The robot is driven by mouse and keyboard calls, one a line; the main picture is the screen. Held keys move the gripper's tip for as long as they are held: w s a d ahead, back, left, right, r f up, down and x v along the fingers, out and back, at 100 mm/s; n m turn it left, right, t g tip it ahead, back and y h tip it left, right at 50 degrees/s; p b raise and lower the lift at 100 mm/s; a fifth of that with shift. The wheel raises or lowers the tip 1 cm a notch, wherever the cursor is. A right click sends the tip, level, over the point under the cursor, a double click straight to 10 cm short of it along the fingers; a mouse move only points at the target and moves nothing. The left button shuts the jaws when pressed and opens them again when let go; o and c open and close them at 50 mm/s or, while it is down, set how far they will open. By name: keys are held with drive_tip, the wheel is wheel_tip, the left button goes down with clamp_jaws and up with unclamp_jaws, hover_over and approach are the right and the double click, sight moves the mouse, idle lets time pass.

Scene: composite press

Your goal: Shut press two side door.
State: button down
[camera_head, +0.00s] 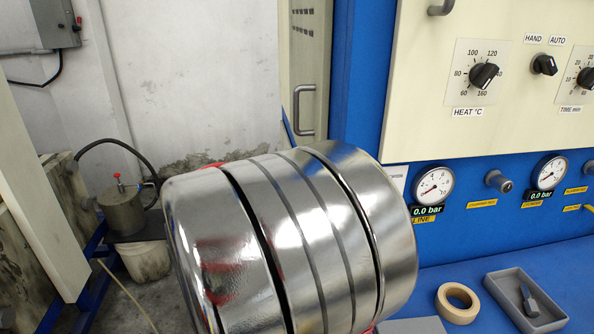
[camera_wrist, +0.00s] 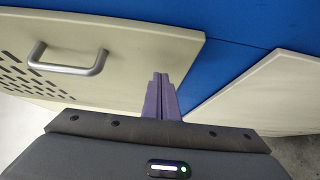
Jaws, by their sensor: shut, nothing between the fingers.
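A cream side door (camera_head: 304,62) with vent slots and a metal bar handle (camera_head: 306,110) is at the blue press's left side in the head view. It is seen at a steep angle, and I cannot tell how far it stands open. No press number shows. In the wrist view the door (camera_wrist: 130,32) fills the upper left, with its handle (camera_wrist: 68,62) and slots. My gripper (camera_wrist: 161,76) is shut and empty, its purple-grey fingers overlapping the door's edge near a corner, right of the handle. Contact cannot be told. The gripper is hidden in the head view.
My shiny arm hides much of the head view's middle. The blue press ledge (camera_head: 500,262) carries a tape roll (camera_head: 457,303) and a grey tray (camera_head: 497,281). A metal pot (camera_head: 122,212) stands left. Another cream panel (camera_wrist: 270,95) is at the right in the wrist view.

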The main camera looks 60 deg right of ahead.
drive_tip(key=s+a, duration=0.2)
drive_tip(key=a, duration=0.8)
drive_tip(key=shift+a, duration=0.4)
drive_tip(key=shift+f, duration=0.1)
